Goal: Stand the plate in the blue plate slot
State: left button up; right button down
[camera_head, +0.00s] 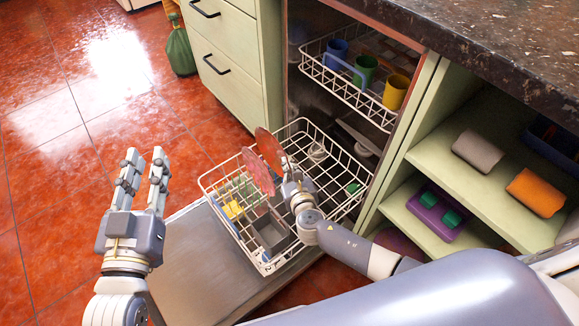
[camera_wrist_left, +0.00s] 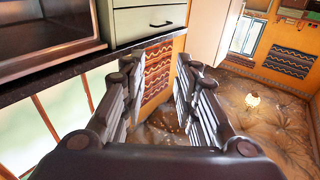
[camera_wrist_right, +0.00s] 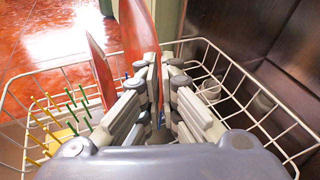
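A red plate (camera_head: 268,147) is held upright between the fingers of my right gripper (camera_head: 291,182), above the lower dishwasher rack. In the right wrist view this plate (camera_wrist_right: 138,36) passes down between the nearly closed fingers (camera_wrist_right: 158,95). A second red plate (camera_head: 257,172) stands on edge just left of it and also shows in the right wrist view (camera_wrist_right: 102,72). The blue plate slot is mostly hidden behind my right gripper; only small blue bits show. My left gripper (camera_head: 143,168) is open and empty, left of the rack.
The lower rack (camera_head: 212,183) is pulled out over the open dishwasher door (camera_head: 185,262). Yellow pins (camera_wrist_right: 40,125) and green pins (camera_wrist_right: 76,103) stand at its left. The upper rack (camera_head: 322,75) holds blue, green and yellow cups. Shelves and a dark counter lie to the right.

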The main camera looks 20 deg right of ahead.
pick_arm(q)
jog(key=shift+d+r+t, duration=0.1)
jog(key=shift+r+t, duration=0.3)
jog(key=shift+r, duration=0.25)
jog(key=shift+r, duration=0.4)
jog(key=shift+s+d+r+t+h+b, duration=0.1)
jog(key=shift+s+r+t+h+b, duration=0.1)
jog(key=shift+r+t, duration=0.25)
jog(key=shift+s+d+r+t+h+b, duration=0.1)
jog(key=shift+r+t+h+b, duration=0.15)
jog(key=shift+r, duration=0.4)
jog(key=shift+s+r+t+h+b, duration=0.1)
jog(key=shift+r+t+h, duration=0.05)
jog(key=shift+r+t, duration=0.35)
jog(key=s+r+t+h+b, duration=0.1)
jog(key=s+r+t, duration=0.2)
jog(key=r, duration=0.3)
jog(key=shift+s+a+t, duration=0.15)
jog(key=shift+s+t, duration=0.25)
jog(key=shift+s, duration=0.05)
dwell(1.2)
jog(key=shift+s+r+h+b, duration=0.2)
jog(key=shift+r+h+b, duration=0.05)
jog(key=shift+h+b, duration=0.1)
